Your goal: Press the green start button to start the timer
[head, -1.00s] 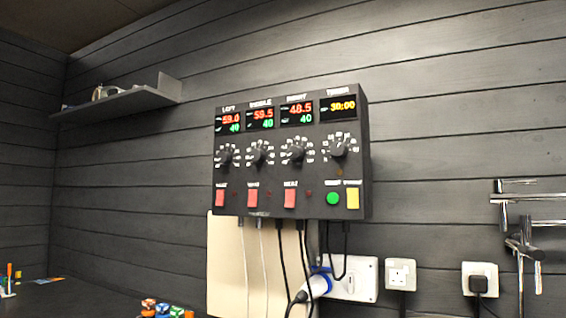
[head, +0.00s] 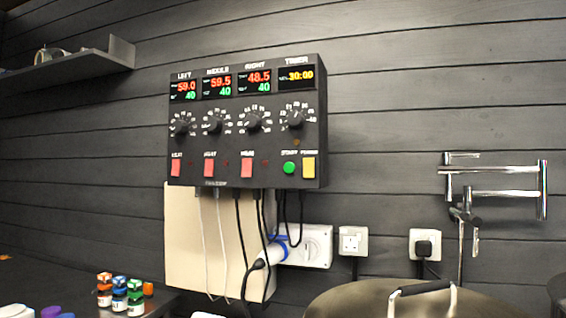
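The green start button (head: 289,168) is a round button at the lower right of the dark control box (head: 247,125) on the wall. It sits under the timer column, left of a yellow switch (head: 308,167). The timer display (head: 297,76) reads 30:00 in yellow. Nothing blocks the button. Neither of my grippers shows in the head view.
Below the box are hanging cables, a beige board (head: 185,240) and wall sockets (head: 353,241). A lidded vessel (head: 350,299) stands at the lower right, under a folding metal tap (head: 495,196). Small coloured bottles (head: 119,294) stand on the dark counter. A shelf (head: 70,68) is at upper left.

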